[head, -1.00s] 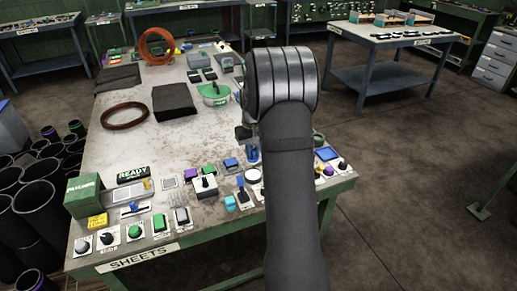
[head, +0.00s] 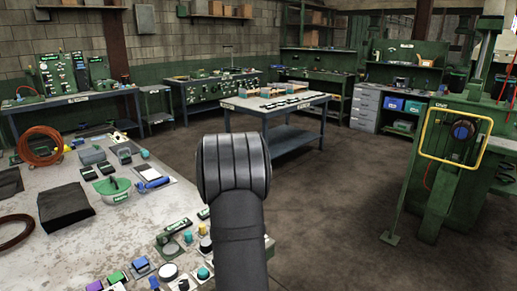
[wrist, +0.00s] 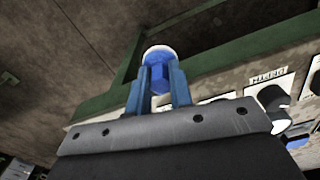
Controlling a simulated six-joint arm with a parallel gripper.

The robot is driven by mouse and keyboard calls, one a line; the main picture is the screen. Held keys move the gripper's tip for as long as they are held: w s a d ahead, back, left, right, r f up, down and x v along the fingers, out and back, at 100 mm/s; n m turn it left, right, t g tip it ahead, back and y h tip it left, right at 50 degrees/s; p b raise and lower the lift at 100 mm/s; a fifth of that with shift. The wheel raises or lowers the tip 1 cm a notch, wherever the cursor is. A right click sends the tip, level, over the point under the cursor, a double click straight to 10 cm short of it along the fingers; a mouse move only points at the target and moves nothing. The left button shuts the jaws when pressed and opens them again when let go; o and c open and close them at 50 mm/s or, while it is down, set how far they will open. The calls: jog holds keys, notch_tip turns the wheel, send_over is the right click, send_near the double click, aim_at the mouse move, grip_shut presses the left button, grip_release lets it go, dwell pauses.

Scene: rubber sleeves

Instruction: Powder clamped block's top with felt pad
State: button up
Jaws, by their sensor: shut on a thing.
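My gripper (wrist: 158,85) shows in the wrist view, with two blue fingers shut on a blue rounded piece with a white rim (wrist: 158,54). This piece looks like the felt pad. It is held beyond the fingertips, over the table's edge and the dark floor. In the head view my arm hides the gripper and the pad. I cannot make out a clamped block in either view.
A green machine with a yellow frame (head: 453,138) stands at right. Open floor (head: 335,215) lies between.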

jog(key=w+d+f+m, duration=0.1)
jog(key=d+f+m, duration=0.3)
jog(key=d+m, duration=0.35)
jog(key=w+a+r, duration=0.3)
jog(key=w+r, duration=0.1)
jog(key=r, duration=0.4)
jog(key=w+a+r, duration=0.3)
jog(key=w+r, duration=0.2)
jog(key=r, duration=0.3)
jog(key=s+a+n, duration=0.3)
jog(key=a+n, duration=0.2)
jog(key=a, duration=1.2)
jog(key=s+a+n, duration=0.3)
jog(key=a+n, duration=0.2)
jog(key=a, duration=1.2)
jog(key=shift+w+f, duration=0.15)
jog(key=shift+f, duration=3.3)
jog(key=shift+w+a+f, duration=0.15)
jog(key=shift+f, duration=0.25)
jog(key=shift+w+a+f, duration=0.15)
jog(key=shift+f, duration=0.25)
jog(key=shift+w+a+r, duration=0.1)
jog(key=shift+w+a, duration=1.75)
jog(key=shift+w, duration=0.05)
jog(key=shift+s+d, duration=2.15)
jog(key=shift+r, duration=0.15)
notch_tip(320, 180, up, 8)
